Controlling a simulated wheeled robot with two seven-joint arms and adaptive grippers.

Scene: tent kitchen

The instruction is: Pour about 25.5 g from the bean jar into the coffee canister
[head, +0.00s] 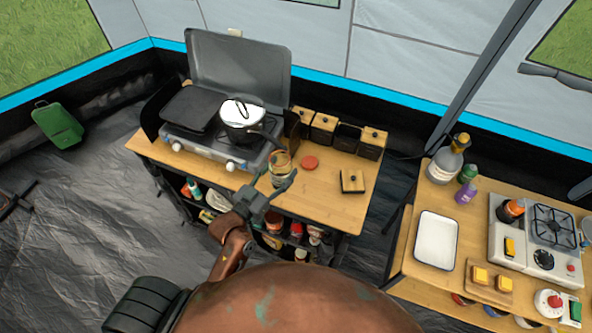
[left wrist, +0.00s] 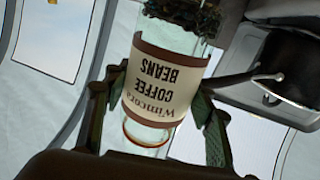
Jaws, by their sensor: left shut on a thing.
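My left gripper (head: 282,181) is shut on the jar, one finger on each side; the fingers also show in the left wrist view (left wrist: 158,112). A dark, lidless canister (head: 347,138) stands in the back row, apart from the jar; its label is not readable. My right gripper is not in view.
A red lid (head: 310,163) and a wooden lid with a knob (head: 352,181) lie on the table. Lidded canisters (head: 372,141) flank the open one. The camp stove (head: 212,150) carries a pot (head: 241,118) whose handle reaches toward the jar. The table's right front is clear.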

